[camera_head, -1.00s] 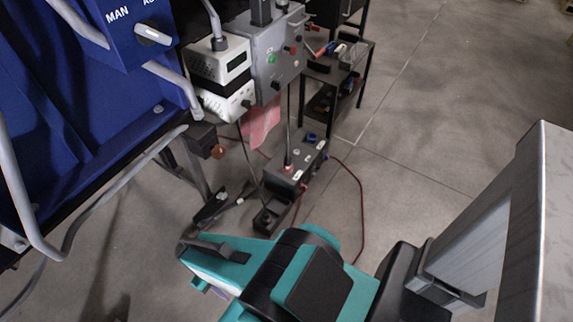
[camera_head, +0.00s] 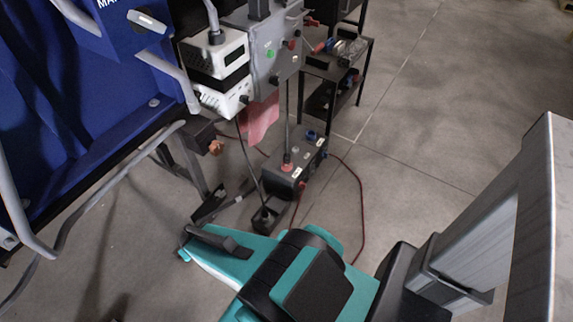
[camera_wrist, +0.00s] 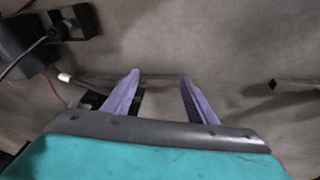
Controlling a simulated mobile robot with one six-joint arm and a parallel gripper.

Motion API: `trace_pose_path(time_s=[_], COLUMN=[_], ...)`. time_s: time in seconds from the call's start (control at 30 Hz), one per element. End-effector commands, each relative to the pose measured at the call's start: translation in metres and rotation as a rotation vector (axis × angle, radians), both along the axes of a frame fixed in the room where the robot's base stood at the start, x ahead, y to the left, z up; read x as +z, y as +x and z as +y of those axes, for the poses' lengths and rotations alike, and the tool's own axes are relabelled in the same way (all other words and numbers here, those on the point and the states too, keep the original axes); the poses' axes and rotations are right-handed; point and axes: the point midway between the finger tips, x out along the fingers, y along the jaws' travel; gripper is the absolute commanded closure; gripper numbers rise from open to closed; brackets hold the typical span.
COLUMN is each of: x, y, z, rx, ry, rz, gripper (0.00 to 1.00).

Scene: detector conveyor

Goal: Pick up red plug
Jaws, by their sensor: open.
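A red plug (camera_head: 287,166) with a dark cable rising from it stands in the top of a dark power box (camera_head: 300,162) on the floor. Another red connector (camera_head: 302,187) shows on the box's side; I cannot tell which one the task names. My gripper shows in the wrist view (camera_wrist: 160,82) with its two purple fingers apart and nothing between them. Below them are bare floor and a dark bar with a light tip. No red plug can be made out in the wrist view. In the head view my teal arm hides the fingers.
A grey control box (camera_head: 275,55) and white units (camera_head: 215,60) hang above the power box. A black shelf (camera_head: 335,75) stands behind. A dark red cable (camera_head: 361,200) lies on the floor. The floor at right is clear.

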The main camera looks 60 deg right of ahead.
Motion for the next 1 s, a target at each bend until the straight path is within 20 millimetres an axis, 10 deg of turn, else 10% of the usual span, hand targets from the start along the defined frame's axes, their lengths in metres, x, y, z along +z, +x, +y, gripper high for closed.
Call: trace_pose_path(time_s=[0.5, 1.0], x=[0.01, 0.013], y=[0.127, 0.122], z=[-0.137, -0.288], rx=[-0.098, -0.179], ry=[-0.066, -0.171], rz=[-0.607, -0.902], gripper=[0.48, 0.48])
